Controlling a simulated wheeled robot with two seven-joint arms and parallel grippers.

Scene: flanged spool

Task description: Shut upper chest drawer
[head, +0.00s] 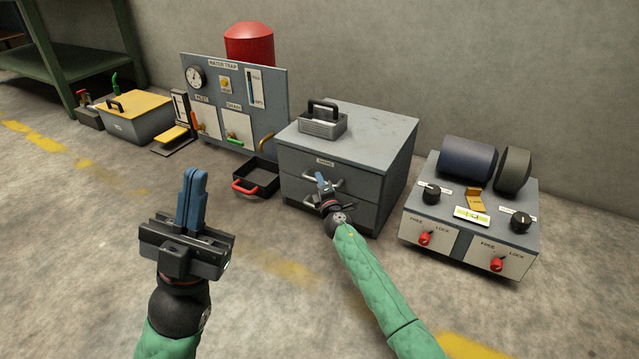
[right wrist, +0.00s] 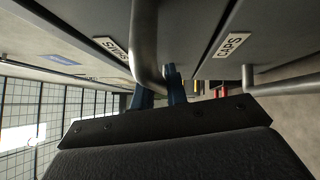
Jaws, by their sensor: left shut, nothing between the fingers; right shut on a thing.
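The grey chest (head: 370,142) stands right of centre in the head view, with two drawers in its front. The upper drawer (head: 293,160) has a small label and a bar handle. Its front looks flush or nearly flush; I cannot tell if a small gap remains. My right gripper (head: 321,180) is shut on the upper drawer's handle. In the right wrist view the bar of the handle (right wrist: 145,40) passes at the blue fingers (right wrist: 160,88). My left gripper (head: 192,175) is shut and empty, raised over the floor at the left, apart from the chest.
A grey box with a black handle (head: 323,122) sits on the chest. An open black tray with a red handle (head: 256,179) lies left of it, before the water trap panel (head: 270,90). A control console (head: 470,205) stands right.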

